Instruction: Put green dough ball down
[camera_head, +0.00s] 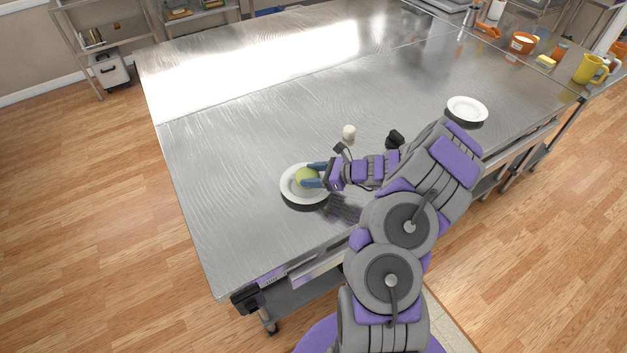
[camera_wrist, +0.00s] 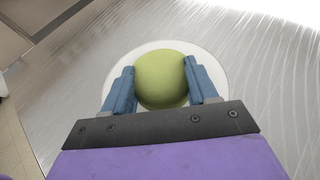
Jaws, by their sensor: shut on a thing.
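The green dough ball (camera_head: 305,178) is between the blue fingers of my gripper (camera_head: 313,175), at the near left part of the steel table. It is over a white plate (camera_head: 289,190); I cannot tell whether it touches the plate. In the wrist view, the green ball (camera_wrist: 161,79) sits between the two fingers of my gripper (camera_wrist: 162,88), with the white plate (camera_wrist: 120,72) behind it. The fingers are shut on the ball.
The steel table (camera_head: 230,150) has free room left of and beyond the plate. A small white object (camera_head: 349,132) stands beyond my wrist. Another white plate (camera_head: 467,109) is at the right. A yellow pitcher (camera_head: 589,69) and an orange pot (camera_head: 522,43) stand at the far right.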

